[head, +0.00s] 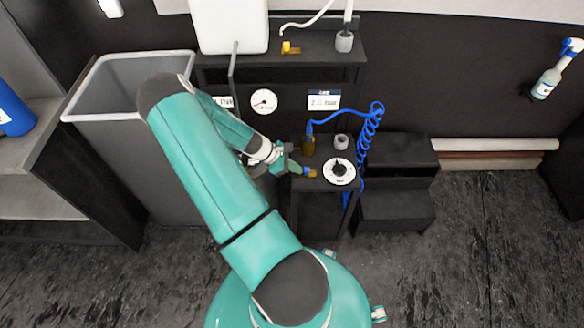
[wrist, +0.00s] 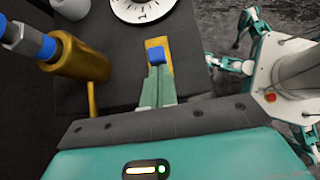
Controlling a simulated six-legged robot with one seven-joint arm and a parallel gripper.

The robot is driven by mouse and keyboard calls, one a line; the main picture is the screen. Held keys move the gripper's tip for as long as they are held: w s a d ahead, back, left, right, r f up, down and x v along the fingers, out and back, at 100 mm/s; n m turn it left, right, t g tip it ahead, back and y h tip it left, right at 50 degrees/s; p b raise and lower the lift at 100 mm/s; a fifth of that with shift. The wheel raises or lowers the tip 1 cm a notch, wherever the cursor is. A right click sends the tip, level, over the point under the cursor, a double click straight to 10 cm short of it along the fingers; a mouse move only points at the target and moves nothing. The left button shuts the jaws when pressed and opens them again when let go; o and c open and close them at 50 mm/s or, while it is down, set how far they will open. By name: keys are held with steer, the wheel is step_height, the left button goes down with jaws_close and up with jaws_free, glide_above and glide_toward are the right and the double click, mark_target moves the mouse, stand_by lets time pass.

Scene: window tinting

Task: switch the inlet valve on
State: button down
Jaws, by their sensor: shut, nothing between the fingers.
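A small valve with a blue handle on a yellow base (head: 310,171) sits on the dark lower shelf; it looks like the inlet valve, though no label on it is readable. In the wrist view the blue handle (wrist: 161,56) lies straight ahead of my fingertips. My gripper (head: 294,166) is shut and empty. In the wrist view my gripper (wrist: 159,72) has its tips right at the near side of the handle. They appear to touch it, but a small gap cannot be ruled out. The fingers partly cover the yellow base.
A brass cylinder (wrist: 78,58) with a blue coiled hose (head: 371,122) stands close to the left in the wrist view. A white dial (head: 339,171) and a grey cup (head: 342,142) are nearby. Another yellow fitting (head: 290,47) is on the upper shelf. A grey bin (head: 128,84) stands left.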

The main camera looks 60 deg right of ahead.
steer(key=shift+s+d, duration=0.3)
steer(key=shift+s, duration=0.3)
steer(key=shift+s+d, duration=0.3)
steer(key=shift+s, duration=0.3)
steer(key=w+a+f+v, duration=0.1)
steer(key=w+f+v, duration=0.1)
steer(key=v, duration=2.1)
steer(key=shift+w+a, duration=0.1)
